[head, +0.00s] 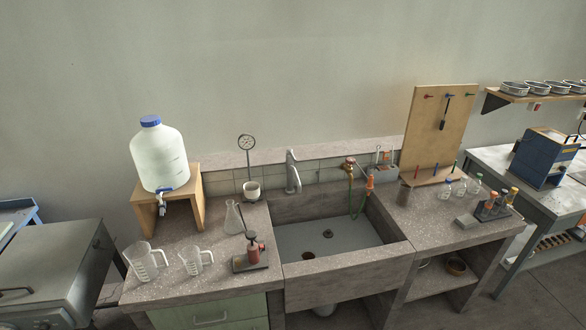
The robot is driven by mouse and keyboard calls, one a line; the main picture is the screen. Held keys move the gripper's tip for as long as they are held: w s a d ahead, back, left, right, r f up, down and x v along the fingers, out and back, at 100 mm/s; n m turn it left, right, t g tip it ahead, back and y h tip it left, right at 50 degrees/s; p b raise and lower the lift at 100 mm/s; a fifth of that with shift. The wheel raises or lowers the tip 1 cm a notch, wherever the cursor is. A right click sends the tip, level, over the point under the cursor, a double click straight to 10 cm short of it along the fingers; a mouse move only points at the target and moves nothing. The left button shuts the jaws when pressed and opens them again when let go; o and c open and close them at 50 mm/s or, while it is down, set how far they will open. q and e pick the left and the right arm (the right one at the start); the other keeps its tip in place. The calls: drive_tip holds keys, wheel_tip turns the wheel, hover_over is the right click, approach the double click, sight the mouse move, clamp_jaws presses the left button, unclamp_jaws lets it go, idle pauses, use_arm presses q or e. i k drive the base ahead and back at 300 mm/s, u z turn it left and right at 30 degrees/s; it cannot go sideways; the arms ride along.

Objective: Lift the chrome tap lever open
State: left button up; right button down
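The chrome tap (292,174) stands behind the sink at its back edge, a little left of the sink's middle. Its lever (290,154) is at the top of the body; it is too small to tell its exact angle. The spout points down over the grey sink basin (328,238). No water stream shows. Neither of my grippers is in the head view.
Left of the sink stand a conical flask (233,219), a red burner-like device (254,250), two clear jugs (146,261) and a water container (159,156) on a wooden stand. A brass valve with a green hose (350,176) is right of the tap. A wooden pegboard (437,130) stands at the right.

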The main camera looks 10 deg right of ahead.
sight(289, 151)
drive_tip(key=u, duration=0.25)
drive_tip(key=i, duration=1.1)
